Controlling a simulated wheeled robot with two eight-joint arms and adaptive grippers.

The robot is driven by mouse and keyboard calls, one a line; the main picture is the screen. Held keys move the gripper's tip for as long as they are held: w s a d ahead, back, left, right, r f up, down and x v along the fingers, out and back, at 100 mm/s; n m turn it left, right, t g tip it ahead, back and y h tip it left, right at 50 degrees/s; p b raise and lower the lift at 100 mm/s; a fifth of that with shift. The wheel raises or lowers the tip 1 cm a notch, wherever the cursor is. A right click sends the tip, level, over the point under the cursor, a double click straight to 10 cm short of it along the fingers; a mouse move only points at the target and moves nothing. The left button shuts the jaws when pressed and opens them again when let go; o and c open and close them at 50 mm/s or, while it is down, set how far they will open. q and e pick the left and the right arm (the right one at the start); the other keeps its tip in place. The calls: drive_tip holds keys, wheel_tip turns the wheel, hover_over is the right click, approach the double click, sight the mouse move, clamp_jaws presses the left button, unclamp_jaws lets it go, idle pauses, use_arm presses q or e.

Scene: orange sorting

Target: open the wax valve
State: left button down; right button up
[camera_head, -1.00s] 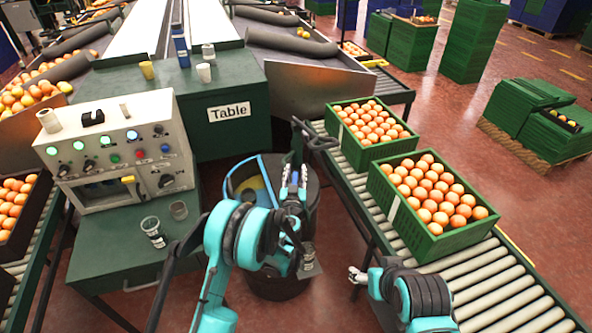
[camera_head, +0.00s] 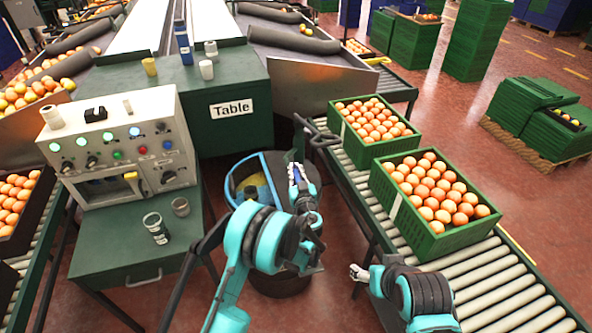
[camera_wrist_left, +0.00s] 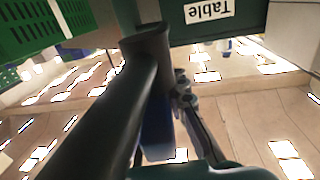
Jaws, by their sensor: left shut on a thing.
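My left gripper (camera_head: 296,172) is over the far side of a dark drum and shut, with a small blue piece at its fingers. In the left wrist view a blue object (camera_wrist_left: 158,138) shows beside a dark finger, partly hidden by a large black cylindrical part. No part is labelled wax valve. A yellow handle (camera_head: 130,176) sits on the white control panel (camera_head: 110,150), and a black curved handle (camera_head: 322,138) stands near the conveyor, just beyond the left gripper. My right gripper (camera_head: 358,272) is low at the right; its opening is unclear.
The drum has an open blue rim (camera_head: 236,172). Green crates of oranges (camera_head: 440,242) stand on the roller conveyor (camera_head: 490,270) at right. A box marked "Table" (camera_head: 228,130) is behind.

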use_arm(q)
drive_tip(key=c, duration=1.5)
unclamp_jaws()
drive_tip(key=s, duration=0.4)
drive_tip(key=s+d, duration=0.1)
drive_tip(key=s, duration=0.2)
drive_tip(key=s+d, duration=0.1)
drive_tip(key=s, duration=0.3)
drive_tip(key=shift+s+d, duration=0.15)
drive_tip(key=shift+s, duration=0.2)
drive_tip(key=shift+s, duration=0.1)
